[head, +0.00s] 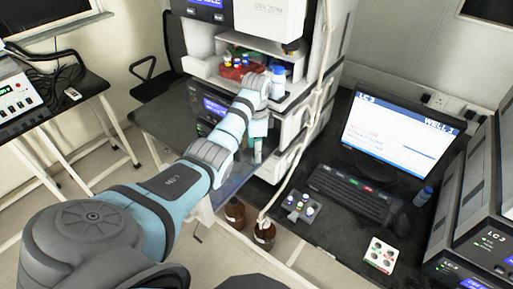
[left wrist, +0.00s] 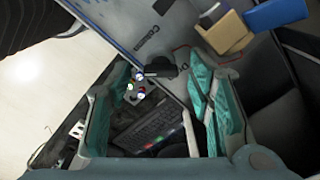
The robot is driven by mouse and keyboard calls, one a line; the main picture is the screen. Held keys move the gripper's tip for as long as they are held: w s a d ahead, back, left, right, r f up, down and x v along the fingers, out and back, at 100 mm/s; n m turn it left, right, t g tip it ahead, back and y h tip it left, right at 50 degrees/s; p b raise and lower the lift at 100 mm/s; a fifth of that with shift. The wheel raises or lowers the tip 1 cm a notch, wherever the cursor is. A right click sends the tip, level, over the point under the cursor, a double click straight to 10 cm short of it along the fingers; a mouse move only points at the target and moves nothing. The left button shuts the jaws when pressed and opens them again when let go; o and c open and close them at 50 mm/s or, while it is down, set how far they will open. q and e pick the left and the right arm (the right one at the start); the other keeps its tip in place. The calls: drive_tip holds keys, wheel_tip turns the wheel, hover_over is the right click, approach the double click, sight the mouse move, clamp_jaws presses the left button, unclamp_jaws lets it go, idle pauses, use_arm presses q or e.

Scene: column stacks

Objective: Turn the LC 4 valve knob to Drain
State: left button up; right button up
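A black valve knob (left wrist: 160,68) sits on a pale grey panel (left wrist: 190,25) in the left wrist view. My left gripper (left wrist: 158,78) is open, with one teal finger on each side of the knob in the picture. I cannot tell whether either finger touches it. In the head view my left gripper (head: 258,146) is at the right front of the white instrument stack (head: 285,165), and the knob is hidden there. My right gripper is not in view.
Bottles stand in the tray above my gripper, including a white one (head: 278,82). A white tube (head: 300,150) hangs down the stack's front. Brown bottles (head: 264,234) stand below. A keyboard (head: 350,192), monitor (head: 395,138) and vial holder (head: 300,206) are to the right.

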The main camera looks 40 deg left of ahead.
use_arm(q)
clamp_jaws()
drive_tip(key=shift+n, duration=0.4)
drive_tip(key=n, duration=0.3)
drive_tip(key=shift+n, duration=0.3)
drive_tip(key=n, duration=0.4)
drive_tip(key=shift+n, duration=0.3)
drive_tip(key=n, duration=0.4)
drive_tip(key=shift+w+n, duration=0.1)
drive_tip(key=shift+n, duration=2.4)
